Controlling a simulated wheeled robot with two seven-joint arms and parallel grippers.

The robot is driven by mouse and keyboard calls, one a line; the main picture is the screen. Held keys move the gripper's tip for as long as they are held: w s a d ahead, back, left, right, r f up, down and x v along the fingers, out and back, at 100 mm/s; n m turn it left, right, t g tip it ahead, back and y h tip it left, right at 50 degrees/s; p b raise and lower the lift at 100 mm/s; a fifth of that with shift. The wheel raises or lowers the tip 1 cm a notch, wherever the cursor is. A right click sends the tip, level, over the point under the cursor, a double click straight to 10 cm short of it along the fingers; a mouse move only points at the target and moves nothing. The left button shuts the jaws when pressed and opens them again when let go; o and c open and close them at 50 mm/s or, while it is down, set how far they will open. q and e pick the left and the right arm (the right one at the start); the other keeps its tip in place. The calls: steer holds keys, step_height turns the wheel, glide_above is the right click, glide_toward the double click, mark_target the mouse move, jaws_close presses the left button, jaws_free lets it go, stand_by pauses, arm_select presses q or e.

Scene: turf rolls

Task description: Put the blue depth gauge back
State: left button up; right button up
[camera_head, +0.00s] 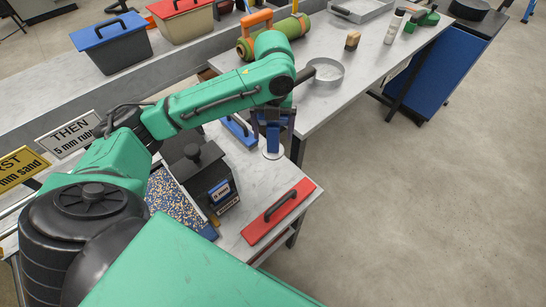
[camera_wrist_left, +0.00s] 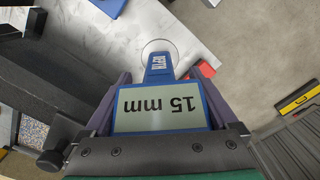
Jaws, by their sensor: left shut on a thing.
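My left gripper (camera_head: 272,122) is shut on the blue depth gauge (camera_wrist_left: 160,106). The gauge has a blue frame and a grey face reading "15 mm", upside down in the left wrist view. Its blue stem points away from the gripper toward a round pale disc (camera_head: 272,152). The gripper fingers (camera_wrist_left: 160,92) hold the gauge at both sides. In the head view it is over the near table's right edge, mostly hidden by the gripper; I cannot tell whether it touches the table. My right gripper is not in view.
A dark box (camera_head: 195,172) and a speckled tray (camera_head: 165,197) stand left of the gauge. Open floor lies right.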

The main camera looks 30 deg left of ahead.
mark_target(273, 154)
arm_select(q)
step_height(273, 154, down, 10)
steer(key=shift+f, duration=0.1)
steer(key=o, duration=1.6)
steer(key=shift+f, duration=0.1)
steer(key=shift+c, duration=0.2)
steer(key=shift+s, duration=0.1)
step_height(273, 154, up, 12)
steer(key=shift+r+b, duration=0.2)
steer(key=shift+b, duration=0.1)
steer(key=shift+f, duration=0.1)
